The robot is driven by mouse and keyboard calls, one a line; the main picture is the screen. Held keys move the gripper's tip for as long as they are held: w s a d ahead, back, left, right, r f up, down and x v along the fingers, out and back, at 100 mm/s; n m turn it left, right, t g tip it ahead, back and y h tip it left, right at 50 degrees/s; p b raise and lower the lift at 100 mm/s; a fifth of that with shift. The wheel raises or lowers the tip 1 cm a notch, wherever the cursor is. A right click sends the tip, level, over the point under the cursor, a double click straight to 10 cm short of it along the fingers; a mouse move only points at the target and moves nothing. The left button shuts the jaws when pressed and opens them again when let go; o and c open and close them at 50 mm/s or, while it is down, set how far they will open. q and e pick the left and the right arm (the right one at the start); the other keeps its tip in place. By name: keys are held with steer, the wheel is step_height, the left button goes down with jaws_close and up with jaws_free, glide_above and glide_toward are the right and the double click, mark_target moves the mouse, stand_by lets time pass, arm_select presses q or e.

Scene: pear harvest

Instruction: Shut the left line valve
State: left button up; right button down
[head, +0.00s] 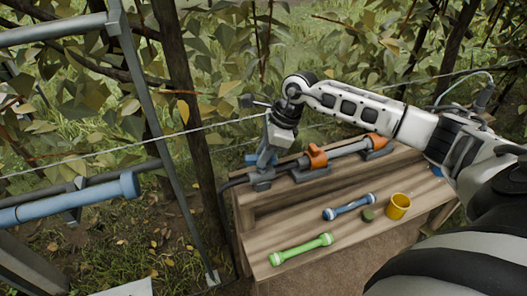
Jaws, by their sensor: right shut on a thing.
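My right arm reaches in from the right, and its gripper (268,152) points down at the left end of the pipe line on the bench. It is shut on the blue handle (251,158) of the left valve, whose grey body (262,180) sits just below. The gripper hides much of this handle, so its exact angle is hard to tell. My left gripper is out of view.
An orange valve (316,156) and a grey pipe (349,150) lie right of it on the wooden bench (330,262). A blue bar (349,207), a green bar (300,249) and a yellow cup (398,206) lie in front. A metal frame (160,140) stands at left.

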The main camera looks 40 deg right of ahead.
steer(key=m+t+h, duration=0.1)
steer(key=m, duration=0.2)
steer(key=shift+s+m, duration=0.1)
steer(key=shift+m, duration=0.2)
steer(key=m+h+b, duration=0.1)
steer(key=m, duration=0.2)
steer(key=shift+a+m+t, duration=0.15)
steer(key=shift+m+t, duration=0.15)
steer(key=shift+t, duration=0.1)
steer(key=m+h+b, duration=0.1)
steer(key=m, duration=0.1)
steer(key=shift+a+m, duration=0.1)
steer(key=shift+m, duration=0.3)
steer(key=shift+m+h+b, duration=0.6)
steer(key=shift+m, duration=0.5)
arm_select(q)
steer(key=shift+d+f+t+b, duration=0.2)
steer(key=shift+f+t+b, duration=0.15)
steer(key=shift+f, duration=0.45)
arm_select(e)
steer(key=shift+m+h, duration=0.4)
steer(key=shift+m, duration=0.7)
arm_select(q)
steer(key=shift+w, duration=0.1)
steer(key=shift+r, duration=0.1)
arm_select(e)
steer(key=c, duration=1.3)
jaws_free()
